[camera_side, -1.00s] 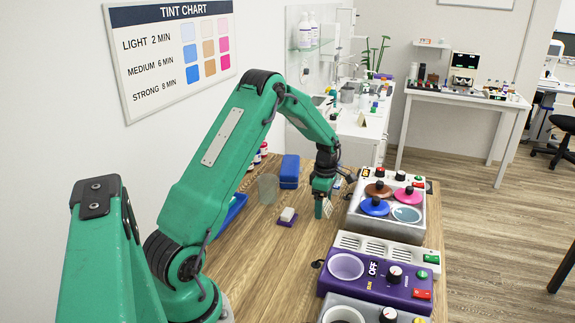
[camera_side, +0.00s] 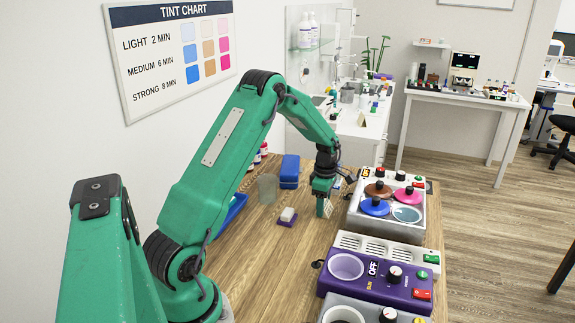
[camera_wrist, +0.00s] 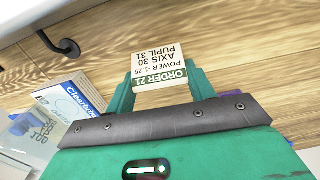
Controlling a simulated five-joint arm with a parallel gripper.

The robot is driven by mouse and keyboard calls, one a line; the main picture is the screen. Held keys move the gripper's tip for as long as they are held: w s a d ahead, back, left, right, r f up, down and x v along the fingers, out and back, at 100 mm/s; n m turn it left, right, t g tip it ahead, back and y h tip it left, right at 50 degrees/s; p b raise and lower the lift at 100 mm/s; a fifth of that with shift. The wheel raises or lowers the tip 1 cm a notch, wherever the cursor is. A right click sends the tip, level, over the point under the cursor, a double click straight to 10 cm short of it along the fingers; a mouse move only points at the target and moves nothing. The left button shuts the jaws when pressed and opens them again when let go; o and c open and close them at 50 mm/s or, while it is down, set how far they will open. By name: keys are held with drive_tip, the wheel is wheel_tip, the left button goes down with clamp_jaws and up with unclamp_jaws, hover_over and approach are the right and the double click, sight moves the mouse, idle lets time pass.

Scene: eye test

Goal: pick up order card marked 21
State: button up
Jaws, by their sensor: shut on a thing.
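The order card (camera_wrist: 160,71) is a small white card with a green band reading ORDER 21, upside down in the wrist view. It also carries power, axis and pupil lines. My gripper (camera_wrist: 160,88) is shut on it, with one green finger at each side of the card. In the side view my gripper (camera_side: 323,207) points down close to the wooden table, left of the unit with coloured lids. The card (camera_side: 329,209) is a small pale patch at the fingertips there. I cannot tell whether it clears the table.
A unit with coloured lids (camera_side: 376,229) stands right of my gripper, with a purple unit (camera_side: 399,292) nearer. A small block on a purple base (camera_side: 288,215), a clear cup (camera_side: 267,188) and a blue case (camera_side: 289,170) are left. A Clearblu-lettered box (camera_wrist: 72,103) shows in the wrist view.

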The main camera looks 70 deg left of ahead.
drive_tip(key=shift+r, duration=0.8)
wheel_tip(320, 180, up, 2)
drive_tip(key=shift+r, duration=0.2)
drive_tip(key=d+r, duration=0.7)
drive_tip(key=d, duration=0.4)
drive_tip(key=shift+s+d, duration=0.15)
drive_tip(key=shift+d, duration=0.15)
drive_tip(key=shift+a, duration=0.1)
